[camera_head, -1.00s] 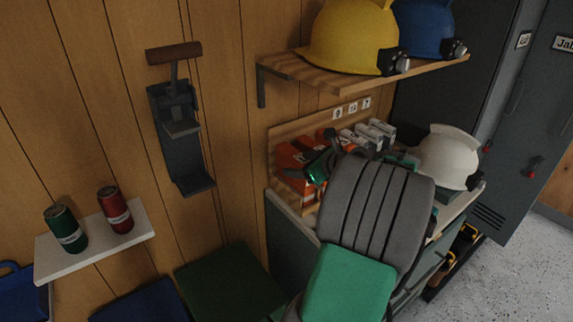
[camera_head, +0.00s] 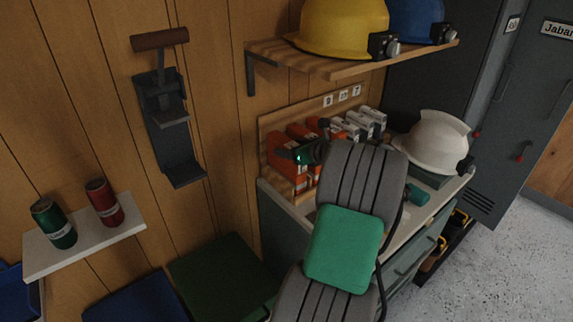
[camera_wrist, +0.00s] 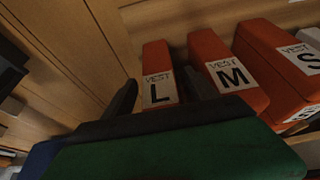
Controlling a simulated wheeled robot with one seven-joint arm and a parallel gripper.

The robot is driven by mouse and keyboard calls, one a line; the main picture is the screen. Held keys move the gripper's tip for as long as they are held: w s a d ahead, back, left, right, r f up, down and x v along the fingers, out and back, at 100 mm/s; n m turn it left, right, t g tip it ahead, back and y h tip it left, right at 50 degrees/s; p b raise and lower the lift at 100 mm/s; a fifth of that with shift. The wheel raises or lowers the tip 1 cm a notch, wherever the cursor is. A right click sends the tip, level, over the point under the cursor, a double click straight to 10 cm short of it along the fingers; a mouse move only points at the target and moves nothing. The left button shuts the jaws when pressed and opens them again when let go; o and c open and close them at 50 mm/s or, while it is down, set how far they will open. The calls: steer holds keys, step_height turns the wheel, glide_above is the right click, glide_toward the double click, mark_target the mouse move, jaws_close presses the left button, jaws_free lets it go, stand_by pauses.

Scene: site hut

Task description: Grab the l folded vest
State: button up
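The L folded vest (camera_wrist: 156,62) is an orange-red block with a white label reading VEST and L. In the wrist view it stands leftmost in a row, beside the M vest (camera_wrist: 228,72) and the S vest (camera_wrist: 280,62). My gripper (camera_wrist: 161,80) is open, with one dark finger on each side of the L vest; I cannot tell whether they touch it. In the head view my gripper (camera_head: 303,155) is at the orange vests (camera_head: 284,178) on the cabinet top, and partly hides them. The labels are not readable there.
White boxes (camera_head: 368,120) stand right of the vests, and a white helmet (camera_head: 436,140) sits farther right. A wooden shelf (camera_head: 335,70) with yellow (camera_head: 340,28) and blue (camera_head: 418,22) helmets hangs above. The wood-panelled wall (camera_head: 225,130) is close on the left.

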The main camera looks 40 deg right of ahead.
jaws_close()
stand_by(0.5)
stand_by(0.3)
